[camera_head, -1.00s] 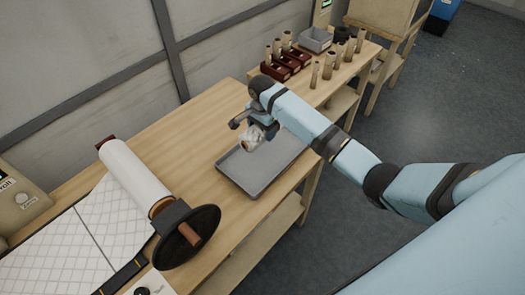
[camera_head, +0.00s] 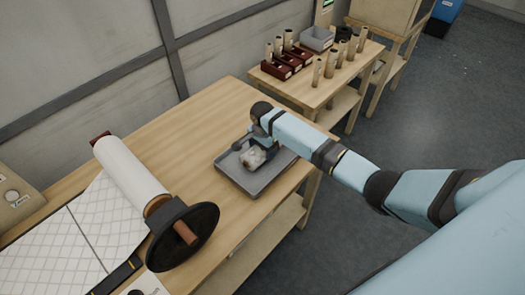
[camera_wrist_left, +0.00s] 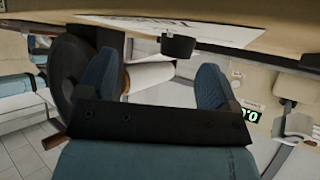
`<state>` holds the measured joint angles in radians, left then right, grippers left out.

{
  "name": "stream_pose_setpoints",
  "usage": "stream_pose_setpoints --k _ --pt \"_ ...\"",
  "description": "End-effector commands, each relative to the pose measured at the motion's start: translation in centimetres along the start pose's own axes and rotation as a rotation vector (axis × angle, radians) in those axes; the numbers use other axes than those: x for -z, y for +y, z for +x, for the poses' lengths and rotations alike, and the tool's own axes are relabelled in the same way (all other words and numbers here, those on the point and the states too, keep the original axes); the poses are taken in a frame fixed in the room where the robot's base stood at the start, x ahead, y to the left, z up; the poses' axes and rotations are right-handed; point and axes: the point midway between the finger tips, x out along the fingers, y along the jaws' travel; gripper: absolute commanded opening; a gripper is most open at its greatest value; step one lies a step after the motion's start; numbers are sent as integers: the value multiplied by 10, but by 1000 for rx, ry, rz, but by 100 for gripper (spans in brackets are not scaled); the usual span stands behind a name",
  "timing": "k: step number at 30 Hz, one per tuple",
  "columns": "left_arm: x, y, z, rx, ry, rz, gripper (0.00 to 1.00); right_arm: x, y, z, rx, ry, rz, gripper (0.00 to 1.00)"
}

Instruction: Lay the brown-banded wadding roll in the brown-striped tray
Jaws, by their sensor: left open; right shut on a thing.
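My right gripper (camera_head: 247,148) is shut on a whitish wadding roll (camera_head: 254,159) with a faint brownish tint, low over the grey tray (camera_head: 240,180). I cannot tell whether the roll touches the tray floor, and no clear brown band shows on it. The tray lies on the wooden table; I see no brown stripe on it from here. My left gripper (camera_wrist_left: 155,82) shows in the left wrist view with its two blue fingers apart and nothing between them; it is out of the head view.
A large white roll (camera_head: 132,172) on a holder with a black disc (camera_head: 205,238) stands at the left, beside a quilted white sheet (camera_head: 60,240). A further table holds dark red boxes (camera_head: 275,69), several upright tubes and a grey bin (camera_head: 316,39). The table behind the tray is clear.

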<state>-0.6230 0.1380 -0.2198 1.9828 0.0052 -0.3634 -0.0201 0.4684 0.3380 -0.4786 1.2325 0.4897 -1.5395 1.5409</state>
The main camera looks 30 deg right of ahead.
Motion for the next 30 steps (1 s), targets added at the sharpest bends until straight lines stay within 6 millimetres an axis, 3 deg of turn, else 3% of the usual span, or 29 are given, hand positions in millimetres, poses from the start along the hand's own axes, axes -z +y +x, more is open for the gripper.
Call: stream_pose_setpoints --k 7,8,11,21,30 --pt "5 1 -1 0 6 -4 85 0 0 2 0 -1 -1 47" --pt "5 1 -1 0 6 -4 85 0 0 3 1 0 -1 73" --pt "5 1 -1 0 6 -4 85 0 0 2 1 0 -1 96" --pt "5 1 0 0 8 -5 85 0 0 0 1 1 -1 96" --pt "40 -2 -23 12 10 -8 85 -1 0 -41 0 0 -1 96"
